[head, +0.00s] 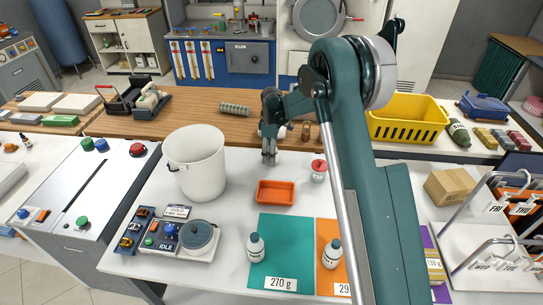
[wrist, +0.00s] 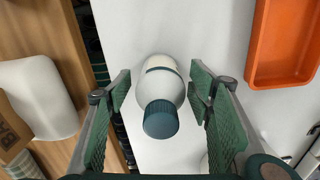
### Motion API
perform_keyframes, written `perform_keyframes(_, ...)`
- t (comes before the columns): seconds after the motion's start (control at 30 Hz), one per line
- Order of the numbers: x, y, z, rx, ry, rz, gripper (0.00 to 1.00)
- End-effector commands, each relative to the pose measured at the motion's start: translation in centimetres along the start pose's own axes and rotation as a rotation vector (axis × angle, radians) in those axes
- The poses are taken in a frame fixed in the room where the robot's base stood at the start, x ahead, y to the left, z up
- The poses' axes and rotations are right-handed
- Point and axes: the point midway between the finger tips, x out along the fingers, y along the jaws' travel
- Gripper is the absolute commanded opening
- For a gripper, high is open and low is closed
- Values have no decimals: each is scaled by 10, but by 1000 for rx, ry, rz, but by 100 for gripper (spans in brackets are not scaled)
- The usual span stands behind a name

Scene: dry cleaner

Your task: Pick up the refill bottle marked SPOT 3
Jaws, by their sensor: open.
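A white bottle with a dark teal cap (wrist: 160,115) is between the two fingers of my gripper (wrist: 160,100) in the wrist view. The fingers are open, with a gap on each side of the bottle. Its marking cannot be read. In the head view my gripper (head: 269,157) points down over the back of the white table, and this bottle is not clearly seen there. Two similar teal-capped bottles stand at the front, one on a green mat (head: 256,248) and one on an orange mat (head: 331,253). Their markings are too small to read.
An orange tray (head: 275,193) lies in front of my gripper and shows in the wrist view (wrist: 283,40). A white bucket (head: 197,160) stands left, a red-lidded jar (head: 319,171) right. A wooden counter (head: 190,120) runs behind. A yellow basket (head: 408,120) is farther right.

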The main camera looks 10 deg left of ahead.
Motion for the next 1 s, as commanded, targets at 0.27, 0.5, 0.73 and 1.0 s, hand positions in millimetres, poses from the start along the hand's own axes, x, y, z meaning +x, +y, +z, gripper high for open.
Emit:
perform_keyframes(0.27, 14, 0, 0, 0, 0, 0, 52)
perform_keyframes(0.5, 14, 0, 0, 0, 0, 0, 52)
perform_keyframes(0.73, 13, 0, 0, 0, 0, 0, 52)
perform_keyframes(1.0, 13, 0, 0, 0, 0, 0, 18)
